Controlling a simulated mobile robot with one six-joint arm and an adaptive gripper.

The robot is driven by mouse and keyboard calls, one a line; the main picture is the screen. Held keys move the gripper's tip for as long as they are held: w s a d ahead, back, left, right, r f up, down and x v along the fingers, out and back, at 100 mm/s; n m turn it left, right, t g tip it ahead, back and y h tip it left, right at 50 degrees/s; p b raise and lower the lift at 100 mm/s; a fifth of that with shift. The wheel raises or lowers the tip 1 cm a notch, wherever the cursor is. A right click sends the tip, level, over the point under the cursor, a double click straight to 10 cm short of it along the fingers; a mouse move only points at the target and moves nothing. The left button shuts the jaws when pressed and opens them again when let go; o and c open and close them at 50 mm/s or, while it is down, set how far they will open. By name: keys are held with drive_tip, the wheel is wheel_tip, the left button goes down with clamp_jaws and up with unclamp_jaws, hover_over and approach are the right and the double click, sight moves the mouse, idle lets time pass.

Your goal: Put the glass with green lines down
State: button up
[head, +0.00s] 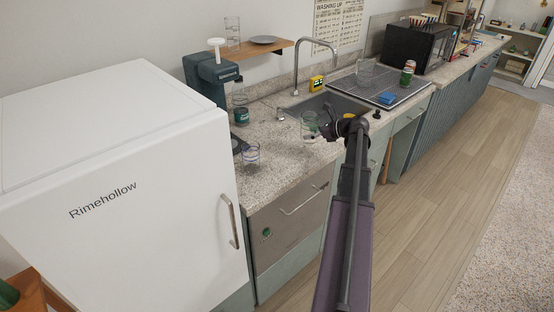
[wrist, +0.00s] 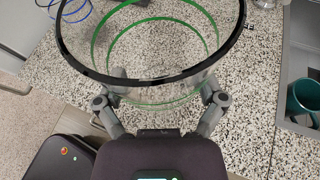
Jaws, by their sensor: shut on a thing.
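The glass with green lines (head: 309,122) is over or on the speckled counter, between the blue-lined glass and the sink. In the wrist view the same clear glass (wrist: 150,50) fills the top, with green rings and a dark rim. My gripper (head: 324,133) is shut on it; in the wrist view the two fingers (wrist: 158,100) press its sides. I cannot tell whether its base touches the counter. A glass with blue lines (head: 250,154) stands to the left, near the counter's front edge; part of it shows in the wrist view (wrist: 70,10).
The speckled counter (head: 282,155) has bare room left of my gripper. The sink (head: 335,104) is behind; a teal mug (wrist: 303,98) sits in it. A dark drinks machine (head: 207,78), a bottle (head: 240,103) and a white fridge (head: 120,190) are to the left.

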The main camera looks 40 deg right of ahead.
drive_tip(key=s+a+f, duration=0.1)
drive_tip(key=s+a, duration=0.1)
drive_tip(key=a, duration=0.3)
drive_tip(key=s+a+f+b, duration=0.1)
drive_tip(key=s+a, duration=0.1)
drive_tip(key=a, duration=0.4)
drive_tip(key=s+a+b, duration=0.1)
drive_tip(key=s+a, duration=0.1)
drive_tip(key=a, duration=0.4)
drive_tip(key=shift+s+f, duration=0.35)
drive_tip(key=shift+f, duration=0.05)
drive_tip(key=shift+w, duration=0.1)
drive_tip(key=w+d, duration=0.2)
drive_tip(key=w, duration=0.2)
drive_tip(key=w+d+f+b, duration=0.1)
drive_tip(key=w+d, duration=0.1)
drive_tip(key=w, duration=0.2)
drive_tip(key=w+d, duration=0.2)
drive_tip(key=w, duration=0.3)
drive_tip(key=shift+d+f+b, duration=0.15)
drive_tip(key=shift+d+b, duration=0.15)
drive_tip(key=shift+b, duration=0.1)
drive_tip(key=shift+w+d, duration=0.2)
drive_tip(key=shift+w, duration=0.25)
drive_tip(key=shift+w+d+f+b, duration=0.1)
drive_tip(key=shift+w+f+b, duration=0.15)
drive_tip(key=shift+f+b, duration=1.6)
drive_tip(key=shift+s+f, duration=0.1)
